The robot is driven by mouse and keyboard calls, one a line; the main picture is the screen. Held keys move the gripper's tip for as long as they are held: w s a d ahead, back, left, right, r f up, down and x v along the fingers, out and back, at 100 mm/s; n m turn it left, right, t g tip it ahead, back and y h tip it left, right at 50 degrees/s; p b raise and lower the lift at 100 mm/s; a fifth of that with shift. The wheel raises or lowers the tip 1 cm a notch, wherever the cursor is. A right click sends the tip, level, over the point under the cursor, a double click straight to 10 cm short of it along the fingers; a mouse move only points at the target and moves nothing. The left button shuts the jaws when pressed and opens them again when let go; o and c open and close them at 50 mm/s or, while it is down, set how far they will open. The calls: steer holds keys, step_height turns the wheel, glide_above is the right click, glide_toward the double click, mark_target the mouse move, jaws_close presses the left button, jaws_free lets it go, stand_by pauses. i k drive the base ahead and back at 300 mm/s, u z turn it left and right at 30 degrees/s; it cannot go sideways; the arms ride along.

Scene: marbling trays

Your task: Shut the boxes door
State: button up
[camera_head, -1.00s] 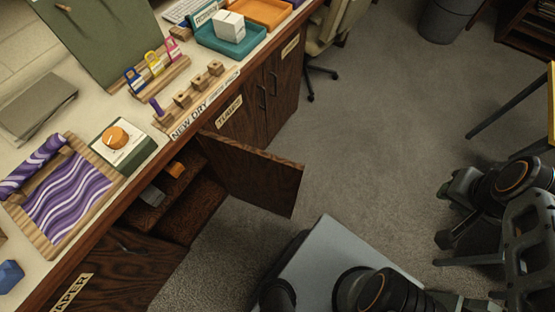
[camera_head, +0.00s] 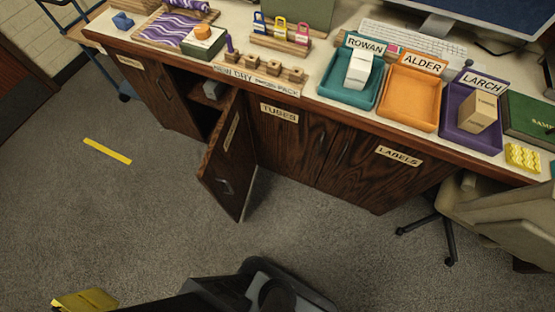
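A dark brown wooden cabinet door (camera_head: 223,165) stands wide open, swung out from the counter front towards me. It has a handle near its lower free end and a pale label whose text I cannot read at this angle. My gripper is not in view; only dark parts of my own body show at the bottom edge.
The counter above holds a teal ROWAN tray (camera_head: 344,95), an orange ALDER tray (camera_head: 406,104) and a purple LARCH tray (camera_head: 470,133). A wheeled chair (camera_head: 500,215) stands at the right. A yellow strip (camera_head: 107,151) lies on the otherwise clear carpet left of the door.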

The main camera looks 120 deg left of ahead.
mark_target(227, 169)
steer(key=i, duration=0.55)
steer(key=u, duration=4.7)
steer(key=i, duration=1)
steer(key=u, duration=0.2)
steer(key=k, duration=0.6)
steer(key=u, duration=0.5)
